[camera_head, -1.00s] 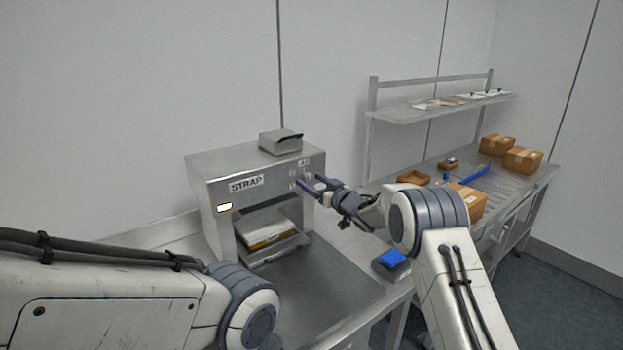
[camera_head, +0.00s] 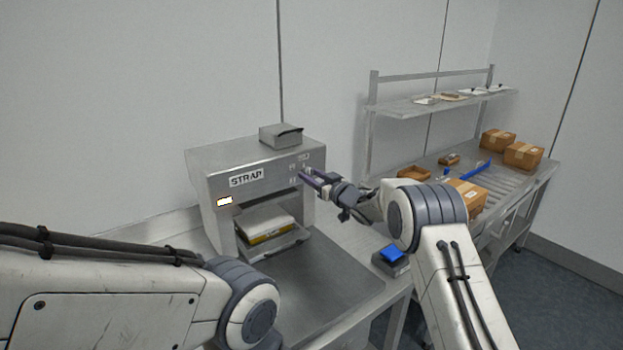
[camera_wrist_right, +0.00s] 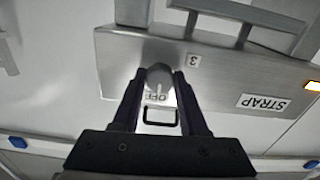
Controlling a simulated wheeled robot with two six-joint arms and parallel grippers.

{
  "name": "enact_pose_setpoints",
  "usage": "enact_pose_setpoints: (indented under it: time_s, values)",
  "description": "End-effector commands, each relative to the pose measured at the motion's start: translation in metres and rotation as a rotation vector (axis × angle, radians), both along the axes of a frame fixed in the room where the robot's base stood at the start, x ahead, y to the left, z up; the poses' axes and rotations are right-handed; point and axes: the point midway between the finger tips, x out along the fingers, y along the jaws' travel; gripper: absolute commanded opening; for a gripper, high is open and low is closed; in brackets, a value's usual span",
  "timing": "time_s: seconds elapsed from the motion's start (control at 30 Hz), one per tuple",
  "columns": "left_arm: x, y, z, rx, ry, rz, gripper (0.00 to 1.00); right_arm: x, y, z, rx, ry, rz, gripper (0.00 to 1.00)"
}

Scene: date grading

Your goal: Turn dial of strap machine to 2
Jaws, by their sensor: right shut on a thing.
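The strap machine (camera_head: 205,163) is a steel box with a STRAP label on its front, standing on the steel bench. Its dial (camera_wrist_right: 158,76) is a small grey knob, with a 3 label and an OFF label beside it in the right wrist view, which shows the machine upside down. My right gripper (camera_head: 309,176) is at the right part of the machine's front. In the right wrist view its two dark fingers stand either side of the dial, shut on it. The dial's pointer is too unclear to read. In the head view the fingers hide the dial. My left gripper is out of view.
A yellow-and-white pack (camera_head: 268,228) lies in the machine's opening, and a grey box (camera_head: 280,135) sits on top. A blue-topped device (camera_head: 392,254) stands at the bench edge. Cardboard boxes (camera_head: 524,155) stand on the right table below a shelf (camera_head: 440,104).

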Motion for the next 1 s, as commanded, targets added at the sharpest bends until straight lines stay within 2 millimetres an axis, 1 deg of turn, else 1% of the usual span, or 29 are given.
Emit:
enact_pose_setpoints:
  time_s: [0.03, 0.27, 0.6, 0.8, 1.0]
  values:
    - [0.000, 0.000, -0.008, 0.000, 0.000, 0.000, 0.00, 0.000, 0.000, -0.003, -0.021, -0.017, 0.000, 0.00]
    - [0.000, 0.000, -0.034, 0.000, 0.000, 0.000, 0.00, 0.000, 0.000, -0.005, -0.157, -0.118, 0.000, 0.00]
    - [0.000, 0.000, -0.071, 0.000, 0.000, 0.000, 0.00, 0.000, 0.000, -0.004, -0.418, -0.308, 0.000, 0.00]
    - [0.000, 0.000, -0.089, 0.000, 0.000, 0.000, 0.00, 0.000, 0.000, -0.003, -0.560, -0.410, 0.000, 0.00]
    - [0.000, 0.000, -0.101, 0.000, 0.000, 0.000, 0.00, 0.000, 0.000, -0.003, -0.674, -0.491, 0.000, 0.00]
